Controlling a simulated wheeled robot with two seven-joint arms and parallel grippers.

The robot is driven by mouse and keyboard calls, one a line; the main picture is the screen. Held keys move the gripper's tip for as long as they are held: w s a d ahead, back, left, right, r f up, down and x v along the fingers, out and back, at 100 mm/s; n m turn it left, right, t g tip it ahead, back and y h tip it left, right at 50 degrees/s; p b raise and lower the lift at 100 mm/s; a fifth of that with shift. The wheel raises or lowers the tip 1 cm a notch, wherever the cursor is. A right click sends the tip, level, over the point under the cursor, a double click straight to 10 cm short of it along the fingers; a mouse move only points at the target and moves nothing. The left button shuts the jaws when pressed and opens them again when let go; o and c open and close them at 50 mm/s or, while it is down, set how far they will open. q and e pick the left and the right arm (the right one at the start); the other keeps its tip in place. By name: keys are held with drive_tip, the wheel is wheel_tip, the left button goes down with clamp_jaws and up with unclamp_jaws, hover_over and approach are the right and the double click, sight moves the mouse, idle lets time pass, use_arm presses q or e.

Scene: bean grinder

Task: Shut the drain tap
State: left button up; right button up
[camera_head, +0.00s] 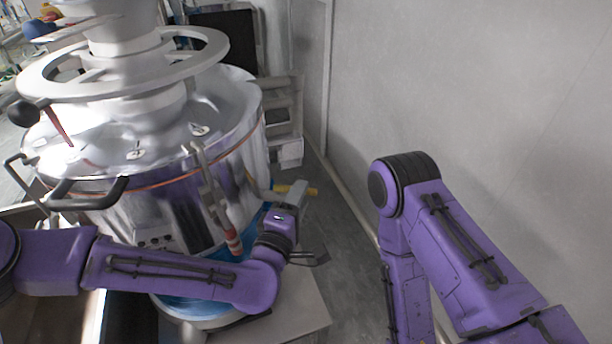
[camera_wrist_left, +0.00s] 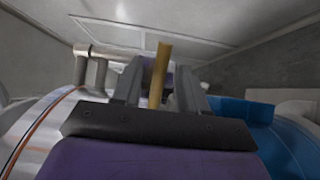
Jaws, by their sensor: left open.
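The drain tap's yellow handle (camera_head: 311,191) sticks out low on the right side of the steel grinder vessel (camera_head: 165,205). My left gripper (camera_head: 291,191) is at the handle and partly covers it in the head view. In the left wrist view, the yellow handle (camera_wrist_left: 160,76) stands between the two open fingers of my left gripper (camera_wrist_left: 160,66), with a gap visible on either side. The tap body is largely hidden. My right arm (camera_head: 440,240) shows at the right, but its gripper is out of view.
A grey metal pipe fitting (camera_wrist_left: 88,65) stands left of the fingers in the wrist view. The vessel's blue lower band (camera_wrist_left: 245,112) is close on the right. A plain wall (camera_head: 460,90) borders the right, with a strip of floor (camera_head: 345,215) between.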

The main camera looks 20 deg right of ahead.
use_arm(q)
drive_tip(key=p+x, duration=0.1)
drive_tip(key=x, duration=0.3)
drive_tip(key=shift+w+d, duration=0.25)
drive_tip(key=shift+f, duration=0.1)
clamp_jaws()
